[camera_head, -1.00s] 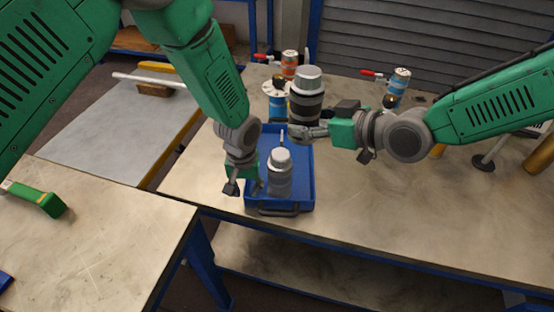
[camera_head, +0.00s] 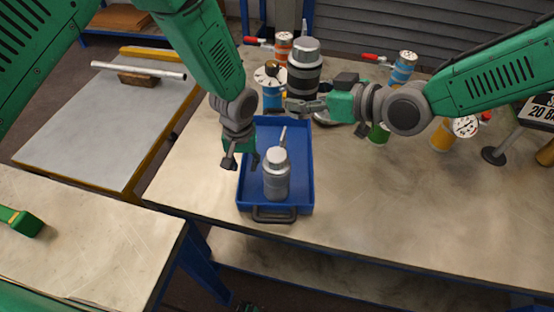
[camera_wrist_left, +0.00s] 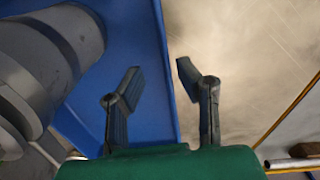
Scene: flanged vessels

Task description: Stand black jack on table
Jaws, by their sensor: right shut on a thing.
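The black jack (camera_head: 304,74), a dark cylinder with grey bands and a silver cap, is upright behind the blue tray. My right gripper (camera_head: 305,106) is shut on its lower part, and the fingers hide some of it. I cannot tell whether its base touches the table (camera_head: 400,190). My left gripper (camera_head: 241,163) is open and empty over the tray's left edge. Its spread fingers also show in the left wrist view (camera_wrist_left: 160,88), with nothing between them.
The blue tray (camera_head: 249,190) holds an upright grey bottle (camera_head: 276,178) beside my left gripper. Blue (camera_head: 271,98) and orange (camera_head: 283,45) vessels stand near the jack. Another blue vessel (camera_head: 403,67), a green one (camera_head: 379,133) and a yellow one (camera_head: 441,138) stand right. The table's front right is clear.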

